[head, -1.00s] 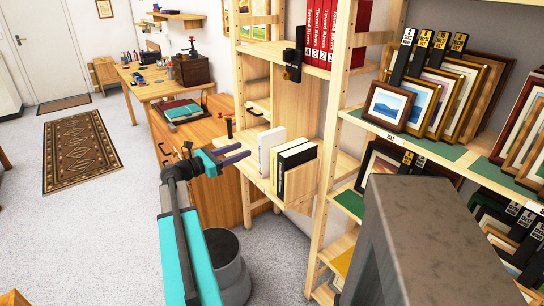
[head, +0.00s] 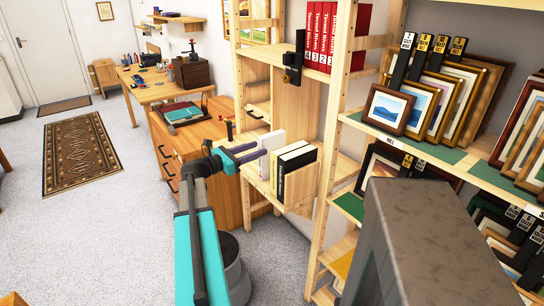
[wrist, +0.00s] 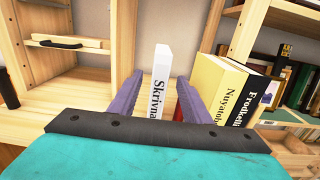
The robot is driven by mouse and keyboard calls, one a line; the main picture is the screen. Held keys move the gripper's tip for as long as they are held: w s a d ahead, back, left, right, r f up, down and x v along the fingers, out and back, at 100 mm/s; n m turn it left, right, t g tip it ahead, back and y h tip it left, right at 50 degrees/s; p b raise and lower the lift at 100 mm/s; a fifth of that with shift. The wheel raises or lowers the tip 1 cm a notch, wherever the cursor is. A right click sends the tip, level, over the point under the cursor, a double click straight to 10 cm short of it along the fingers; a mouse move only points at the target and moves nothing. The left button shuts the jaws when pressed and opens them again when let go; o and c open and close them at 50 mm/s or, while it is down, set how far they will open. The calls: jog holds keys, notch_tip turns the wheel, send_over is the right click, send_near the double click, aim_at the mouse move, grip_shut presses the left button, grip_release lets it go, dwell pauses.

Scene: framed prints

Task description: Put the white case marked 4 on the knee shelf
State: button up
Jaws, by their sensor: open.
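In the wrist view the gripper (wrist: 160,76) has one finger on each side of the white spine, with a gap on the left. I cannot tell how deep the fingers reach. No shelf is readable as the knee shelf.
Red numbered volumes (head: 318,38) stand on the board above. A yellow-spined book (wrist: 222,90) stands close to the right finger. Framed prints (head: 390,108) fill the right bay behind a wooden upright (head: 335,130). A drawer cabinet (head: 190,150) is left.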

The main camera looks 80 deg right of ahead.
aim_at(260, 148)
jog(key=shift+x, duration=1.5)
jog(key=shift+p+x, duration=0.55)
jog(key=shift+x, duration=2.1)
jog(key=shift+r, duration=0.1)
jog(key=shift+c, duration=0.5)
grip_shut()
